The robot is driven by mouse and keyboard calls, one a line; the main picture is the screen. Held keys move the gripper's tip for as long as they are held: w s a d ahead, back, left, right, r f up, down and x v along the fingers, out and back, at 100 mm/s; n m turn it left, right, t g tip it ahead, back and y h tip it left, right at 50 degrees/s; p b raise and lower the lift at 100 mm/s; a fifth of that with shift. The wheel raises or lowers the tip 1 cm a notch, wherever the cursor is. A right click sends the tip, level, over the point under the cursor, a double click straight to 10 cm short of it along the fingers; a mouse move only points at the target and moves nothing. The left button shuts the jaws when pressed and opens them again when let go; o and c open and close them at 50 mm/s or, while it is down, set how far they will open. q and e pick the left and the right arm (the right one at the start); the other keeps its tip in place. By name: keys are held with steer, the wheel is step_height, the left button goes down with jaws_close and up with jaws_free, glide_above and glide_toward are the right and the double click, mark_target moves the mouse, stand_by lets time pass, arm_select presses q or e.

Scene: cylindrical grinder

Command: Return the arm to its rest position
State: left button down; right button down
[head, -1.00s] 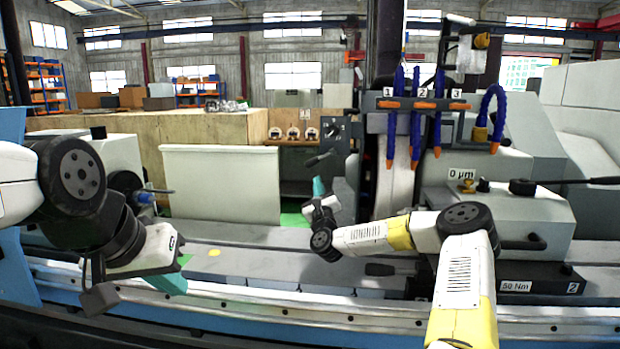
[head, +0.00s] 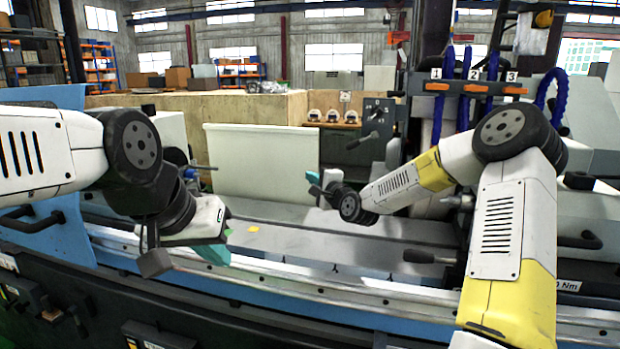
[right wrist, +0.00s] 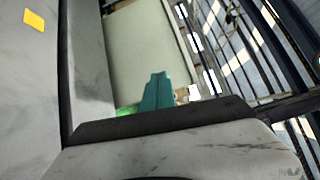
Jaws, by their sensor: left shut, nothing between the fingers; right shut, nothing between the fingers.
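My right arm (head: 505,225), white and yellow, reaches in from the right in the head view. Its gripper (head: 312,178), with teal fingers, points left in front of the pale panel, clear of the machine bed. In the right wrist view the teal fingers (right wrist: 157,92) are together with nothing between them. My left arm (head: 50,155) comes in from the left. Its teal gripper (head: 213,253) hangs low over the front rail, partly hidden by the wrist, and holds nothing.
The grinder bed (head: 330,245) runs across below both grippers, with a yellow square (head: 253,229) on it. A pale panel (head: 262,175) stands behind. Blue hoses (head: 447,85) and a dark lever (head: 430,257) are near my right arm. A blue panel (head: 50,235) is beside my left arm.

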steer(key=s+d+r+n+g+h, duration=0.1)
steer(key=s+d+n+g+h, duration=0.1)
steer(key=s, duration=1.2)
steer(key=s+d+r+n+g+h, duration=0.1)
steer(key=s+d+n+g, duration=0.3)
steer(key=s, duration=1.1)
steer(key=s+d+r+n+g+h, duration=0.1)
steer(key=s+d+n+g, duration=0.3)
steer(key=s+n, duration=0.5)
steer(key=s+d+h, duration=0.1)
steer(key=s+d, duration=0.1)
steer(key=s, duration=0.3)
steer(key=shift+s+d+r+h, duration=0.2)
steer(key=shift+s+h, duration=0.1)
steer(key=shift+s, duration=0.1)
